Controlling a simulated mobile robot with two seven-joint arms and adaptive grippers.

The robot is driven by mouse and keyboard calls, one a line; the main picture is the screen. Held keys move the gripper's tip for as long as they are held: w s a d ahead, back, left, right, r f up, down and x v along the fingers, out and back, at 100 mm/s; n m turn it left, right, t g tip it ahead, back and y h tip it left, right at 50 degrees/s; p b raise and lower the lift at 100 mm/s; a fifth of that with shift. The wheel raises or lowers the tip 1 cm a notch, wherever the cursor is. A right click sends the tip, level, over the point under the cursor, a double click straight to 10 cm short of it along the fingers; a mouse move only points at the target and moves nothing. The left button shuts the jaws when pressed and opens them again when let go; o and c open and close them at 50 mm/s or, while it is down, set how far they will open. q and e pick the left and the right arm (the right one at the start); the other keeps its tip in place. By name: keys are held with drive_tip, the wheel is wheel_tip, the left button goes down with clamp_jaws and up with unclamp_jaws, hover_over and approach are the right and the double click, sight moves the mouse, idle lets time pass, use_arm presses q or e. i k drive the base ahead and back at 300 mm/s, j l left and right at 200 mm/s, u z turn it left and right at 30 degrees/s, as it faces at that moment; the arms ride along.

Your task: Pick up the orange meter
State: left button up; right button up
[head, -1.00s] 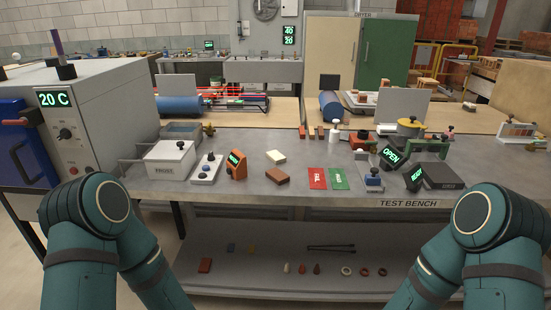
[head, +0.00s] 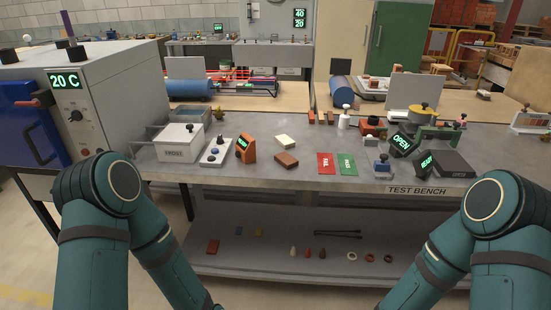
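The orange meter (head: 247,149) stands upright on the grey test bench, left of the middle, with a dark screen and green lit characters too small to read. A white device with knobs (head: 215,152) stands just left of it, and a brown brick (head: 286,159) lies to its right. Both my arms show at the lower left and lower right, in front of the bench. Neither gripper is in the picture, and nothing touches the meter.
A white box marked FROST (head: 180,142) stands left on the test bench (head: 330,179). A cream brick (head: 285,141), red card (head: 326,163) and green card (head: 347,164) lie flat. Dark displays (head: 401,145) stand at the right. A lower shelf (head: 330,268) holds small parts.

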sight(246, 143)
drive_tip(key=i+j+z, duration=0.4)
drive_tip(key=j, duration=0.25)
drive_tip(key=i+j+z, duration=0.25)
drive_tip(key=j, duration=0.15)
drive_tip(key=i+j+z, duration=0.2)
drive_tip(key=j, duration=0.2)
